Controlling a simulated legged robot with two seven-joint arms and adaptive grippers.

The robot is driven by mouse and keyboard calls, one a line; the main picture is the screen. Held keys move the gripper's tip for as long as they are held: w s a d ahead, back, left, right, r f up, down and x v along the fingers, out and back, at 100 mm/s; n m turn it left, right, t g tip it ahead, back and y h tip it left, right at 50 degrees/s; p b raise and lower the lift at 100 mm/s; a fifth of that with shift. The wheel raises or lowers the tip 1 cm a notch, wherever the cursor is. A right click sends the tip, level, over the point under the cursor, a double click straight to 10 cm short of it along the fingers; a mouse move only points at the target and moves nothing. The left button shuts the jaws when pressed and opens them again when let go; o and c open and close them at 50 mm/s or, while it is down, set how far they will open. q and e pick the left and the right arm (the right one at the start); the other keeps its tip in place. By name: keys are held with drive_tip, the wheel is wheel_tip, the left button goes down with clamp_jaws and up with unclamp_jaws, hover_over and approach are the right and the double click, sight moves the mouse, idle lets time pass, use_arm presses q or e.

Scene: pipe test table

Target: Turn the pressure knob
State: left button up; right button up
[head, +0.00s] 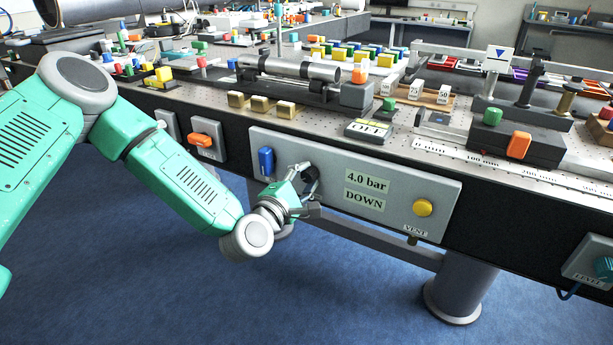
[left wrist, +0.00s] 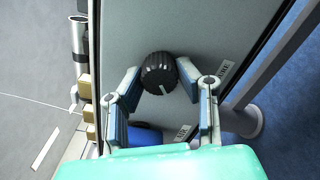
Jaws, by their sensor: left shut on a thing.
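The pressure knob (left wrist: 160,73) is black and ridged with a white pointer mark, and shows in the left wrist view on the grey panel. My left gripper (head: 306,182) is at the panel front in the head view. In the left wrist view the two fingers of my left gripper (left wrist: 160,80) sit on either side of the knob, shut on it. In the head view the gripper mostly hides the knob. The panel (head: 395,180) carries labels reading "4.0 bar" (head: 368,182) and "DOWN" (head: 364,201). My right gripper is not in view.
A blue switch (head: 266,161) is just left of the gripper, and a yellow VENT button (head: 422,208) is at the panel's right. An orange switch (head: 201,140) is further left. The table edge overhangs above; a table leg (head: 460,285) stands below right.

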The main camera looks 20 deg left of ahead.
use_arm(q)
drive_tip(key=m, duration=0.3)
drive_tip(key=shift+s+f+m+p, duration=0.1)
drive_tip(key=shift+m+p, duration=0.2)
drive_tip(key=shift+p, duration=0.05)
drive_tip(key=shift+f+m+p, duration=0.15)
drive_tip(key=shift+m+p, duration=0.3)
drive_tip(key=shift+m, duration=1.35)
drive_tip(key=shift+s+f, duration=0.1)
drive_tip(key=o, duration=1)
drive_tip(key=shift+o, duration=0.6)
drive_tip(key=shift+r, duration=0.2)
drive_tip(key=shift+s, duration=0.1)
drive_tip(key=s, duration=1.1)
drive_tip(key=shift+s+a, duration=0.25)
drive_tip(key=shift+a, duration=0.2)
